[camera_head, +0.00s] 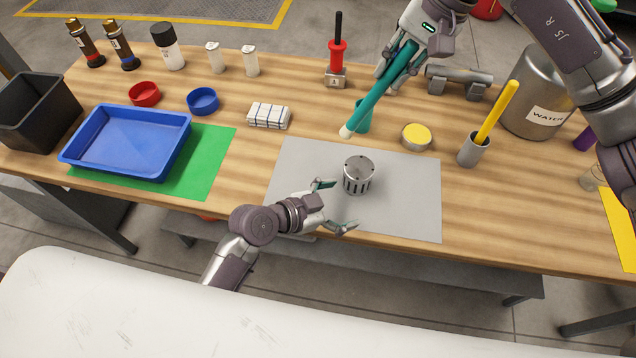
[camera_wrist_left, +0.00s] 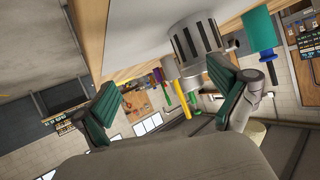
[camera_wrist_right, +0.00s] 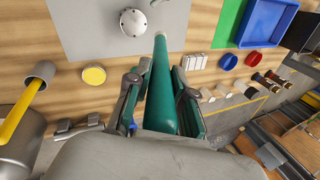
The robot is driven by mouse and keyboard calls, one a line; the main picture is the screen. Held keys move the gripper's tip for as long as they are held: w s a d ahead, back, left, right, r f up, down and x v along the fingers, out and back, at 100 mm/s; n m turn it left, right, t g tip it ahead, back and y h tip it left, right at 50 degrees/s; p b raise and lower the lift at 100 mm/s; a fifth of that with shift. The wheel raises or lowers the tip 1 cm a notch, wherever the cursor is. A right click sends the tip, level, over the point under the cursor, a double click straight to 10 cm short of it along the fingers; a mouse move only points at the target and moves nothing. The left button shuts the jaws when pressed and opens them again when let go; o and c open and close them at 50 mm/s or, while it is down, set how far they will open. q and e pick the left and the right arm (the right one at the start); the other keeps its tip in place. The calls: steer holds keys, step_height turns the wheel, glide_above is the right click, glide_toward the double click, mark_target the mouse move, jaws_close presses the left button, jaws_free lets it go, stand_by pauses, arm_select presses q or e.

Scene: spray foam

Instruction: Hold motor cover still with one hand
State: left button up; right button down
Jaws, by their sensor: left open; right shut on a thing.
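The motor cover (camera_head: 358,176) is a silver slotted cylinder standing upright on the grey mat (camera_head: 411,208). It also shows in the left wrist view (camera_wrist_left: 199,46) and, from above, in the right wrist view (camera_wrist_right: 134,22). My left gripper (camera_head: 337,206) is open, low over the mat's front edge, with its fingers apart and pointing toward the cover. The cover is beyond the fingertips, and I see no contact. My right gripper (camera_head: 399,66) is shut on a teal stick with a pale tip (camera_head: 376,95), held tilted above the table behind the mat.
A teal cup (camera_head: 362,116) stands behind the mat, near the stick's tip. A yellow-filled dish (camera_head: 416,136) and a grey cup with a yellow stick (camera_head: 473,150) are to the right. A folded cloth (camera_head: 269,115) and blue tray (camera_head: 128,142) are left. The mat around the cover is clear.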

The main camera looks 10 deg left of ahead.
mark_target(358, 174)
arm_select(q)
steer(key=a+r, duration=0.1)
steer(key=w+a+n, duration=0.1)
steer(key=a, duration=0.1)
steer(key=a+r+n+t, duration=0.1)
steer(key=a, duration=0.1)
steer(key=shift+w+r, duration=0.3)
steer(key=shift+w, duration=0.3)
steer(key=x, duration=1.1)
steer(key=shift+w+d, duration=0.15)
steer(key=shift+w, duration=0.05)
steer(key=c, duration=1.4)
steer(key=shift+c, duration=0.2)
arm_select(e)
steer(key=shift+d, duration=0.15)
